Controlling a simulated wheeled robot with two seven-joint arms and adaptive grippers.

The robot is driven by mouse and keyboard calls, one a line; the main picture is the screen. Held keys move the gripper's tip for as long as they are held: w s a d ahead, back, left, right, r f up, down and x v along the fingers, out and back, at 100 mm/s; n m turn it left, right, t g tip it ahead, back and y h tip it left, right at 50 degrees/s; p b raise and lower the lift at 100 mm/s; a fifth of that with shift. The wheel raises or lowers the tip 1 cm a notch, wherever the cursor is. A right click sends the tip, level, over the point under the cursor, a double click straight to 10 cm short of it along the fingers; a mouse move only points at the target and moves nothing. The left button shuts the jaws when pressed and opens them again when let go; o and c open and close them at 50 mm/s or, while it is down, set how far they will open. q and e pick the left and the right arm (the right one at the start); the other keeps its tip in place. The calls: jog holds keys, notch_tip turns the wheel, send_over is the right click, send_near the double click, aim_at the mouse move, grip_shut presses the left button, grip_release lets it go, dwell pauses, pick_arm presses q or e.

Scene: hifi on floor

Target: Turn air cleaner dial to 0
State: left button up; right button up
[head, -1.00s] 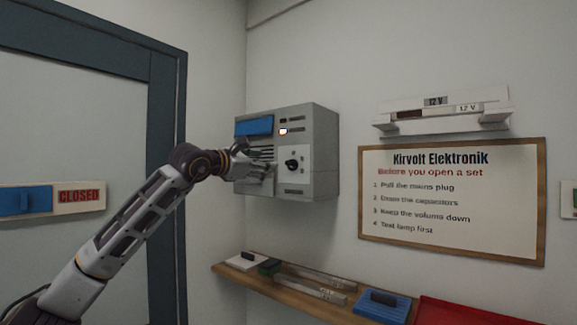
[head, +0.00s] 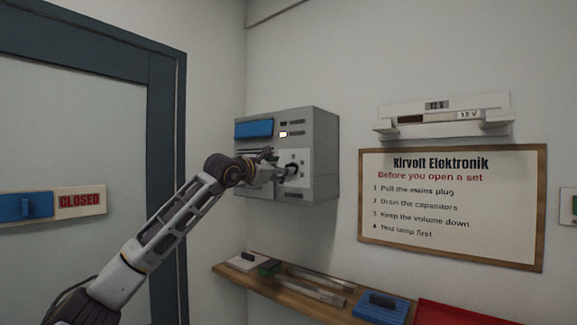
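The air cleaner (head: 322,150) is a grey wall box with a blue panel (head: 254,129) at its upper left, a lit indicator (head: 284,134) and vent slots. Its black dial (head: 292,169) sits on a white plate at the lower right of the front face. My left gripper (head: 284,173) is right at the dial, coming in from the left. The fingers overlap the dial, so its pointer cannot be read. I cannot tell whether the fingers touch the dial or whether they are open. My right gripper is not in view.
A wooden shelf (head: 243,271) below holds bars, a green piece and a blue block (head: 382,306). A red surface (head: 450,312) lies at the lower right. A notice board (head: 452,250) and a white wall bracket (head: 441,126) are to the right. A door is at left.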

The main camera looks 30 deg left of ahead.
pick_arm(q)
jog(key=shift+w+d+p, duration=0.2)
jog(key=shift+w+p, duration=0.7)
jog(key=shift+w, duration=1.7)
jog(key=shift+c, duration=1.2)
jog(key=c, duration=0.8)
